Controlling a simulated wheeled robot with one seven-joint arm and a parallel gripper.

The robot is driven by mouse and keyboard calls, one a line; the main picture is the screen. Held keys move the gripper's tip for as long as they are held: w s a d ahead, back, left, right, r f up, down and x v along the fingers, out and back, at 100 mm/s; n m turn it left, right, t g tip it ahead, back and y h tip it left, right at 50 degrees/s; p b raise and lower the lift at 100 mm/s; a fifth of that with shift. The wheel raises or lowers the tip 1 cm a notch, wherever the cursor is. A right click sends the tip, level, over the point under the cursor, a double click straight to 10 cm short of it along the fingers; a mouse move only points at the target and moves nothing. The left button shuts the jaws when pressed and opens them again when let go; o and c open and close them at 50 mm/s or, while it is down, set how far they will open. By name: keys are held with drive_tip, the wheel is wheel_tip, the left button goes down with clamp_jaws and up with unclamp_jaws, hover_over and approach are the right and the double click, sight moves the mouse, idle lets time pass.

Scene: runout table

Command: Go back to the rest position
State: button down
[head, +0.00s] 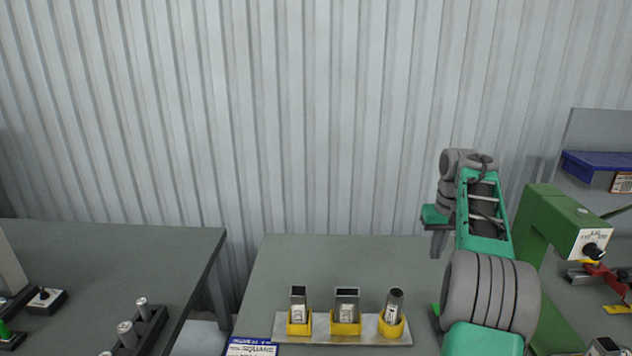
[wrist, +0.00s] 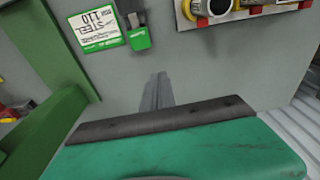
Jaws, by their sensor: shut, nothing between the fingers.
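My gripper (head: 437,250) hangs at the end of my teal and grey arm, above the back right part of the middle table (head: 285,265) in the head view. Its thin grey fingers are together with nothing between them. In the wrist view the closed fingers (wrist: 158,88) point at the grey table top, which is bare around them. I cannot tell the exact height above the table.
Three yellow holders (head: 345,328) with metal pieces stand on a plate, beside a blue-edged card (head: 251,347). A green machine (head: 545,215) stands right of my arm. A blue bin (head: 590,166) is behind it. Another table (head: 130,245) stands left, across a gap.

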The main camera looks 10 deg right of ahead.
drive_tip(key=s+a+r+n+t, duration=0.15)
drive_tip(key=s+a, duration=0.25)
drive_tip(key=a, duration=0.7)
drive_tip(key=s+a+r, duration=0.2)
drive_tip(key=s+a, duration=0.1)
drive_tip(key=a, duration=0.9)
drive_tip(key=s+a+f+n, duration=0.1)
drive_tip(key=s+a+f, duration=0.3)
drive_tip(key=s, duration=0.3)
drive_tip(key=s+a+f+t, duration=0.1)
drive_tip(key=s+a+f, duration=0.4)
drive_tip(key=s, duration=0.3)
drive_tip(key=shift+s+a+n, duration=0.25)
drive_tip(key=shift+s+n, duration=0.05)
drive_tip(key=shift+n, duration=0.05)
